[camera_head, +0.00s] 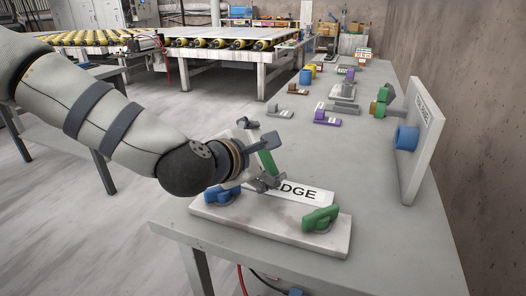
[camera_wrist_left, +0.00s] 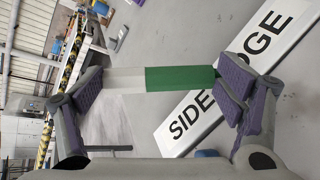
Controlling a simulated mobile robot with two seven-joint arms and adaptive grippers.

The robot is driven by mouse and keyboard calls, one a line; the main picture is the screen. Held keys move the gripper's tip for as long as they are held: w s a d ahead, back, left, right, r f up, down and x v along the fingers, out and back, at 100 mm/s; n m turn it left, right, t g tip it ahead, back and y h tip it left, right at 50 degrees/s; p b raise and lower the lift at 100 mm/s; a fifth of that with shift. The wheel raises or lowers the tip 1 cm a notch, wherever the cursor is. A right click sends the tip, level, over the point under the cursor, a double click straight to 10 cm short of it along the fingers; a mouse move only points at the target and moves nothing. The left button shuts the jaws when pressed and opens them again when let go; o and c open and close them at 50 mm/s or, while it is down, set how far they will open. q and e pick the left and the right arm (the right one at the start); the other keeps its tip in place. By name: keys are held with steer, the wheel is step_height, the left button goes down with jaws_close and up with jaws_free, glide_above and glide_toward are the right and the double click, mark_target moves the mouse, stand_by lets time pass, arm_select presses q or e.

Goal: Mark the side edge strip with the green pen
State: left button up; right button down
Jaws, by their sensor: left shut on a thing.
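My left gripper (camera_head: 264,163) is shut on the green pen (camera_head: 267,162), above the back of the flat stone slab (camera_head: 265,222). In the left wrist view the pen (camera_wrist_left: 180,78), part green and part white, spans between the two purple-padded fingers (camera_wrist_left: 163,85). The white side edge strip (camera_head: 305,192) with black lettering lies along the slab's far side, partly hidden by the gripper. In the left wrist view the strip (camera_wrist_left: 208,101) reads "SIDE EDGE" and passes behind the right-hand finger. I cannot tell whether the pen touches it. My right gripper is not in view.
A blue piece (camera_head: 222,195) and a green piece (camera_head: 321,218) sit on the slab's left and right ends. A lettered panel (camera_head: 424,140) with a blue cylinder (camera_head: 407,137) stands at the table's right. Several small holders stand further back on the grey table (camera_head: 385,235).

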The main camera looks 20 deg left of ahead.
arm_select(q)
steer(key=shift+f, duration=0.6)
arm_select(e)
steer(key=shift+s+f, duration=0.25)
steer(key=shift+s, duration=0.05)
arm_select(q)
steer(key=shift+f, duration=0.1)
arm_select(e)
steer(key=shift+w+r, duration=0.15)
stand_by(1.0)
arm_select(q)
steer(key=shift+w+a+r, duration=0.2)
steer(key=shift+w+a, duration=0.1)
steer(key=shift+a, duration=0.2)
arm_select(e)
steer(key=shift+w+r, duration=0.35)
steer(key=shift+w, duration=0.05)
arm_select(q)
steer(key=shift+w+a+f+p, duration=0.1)
steer(key=shift+w+a+p, duration=0.5)
steer(key=shift+a, duration=0.45)
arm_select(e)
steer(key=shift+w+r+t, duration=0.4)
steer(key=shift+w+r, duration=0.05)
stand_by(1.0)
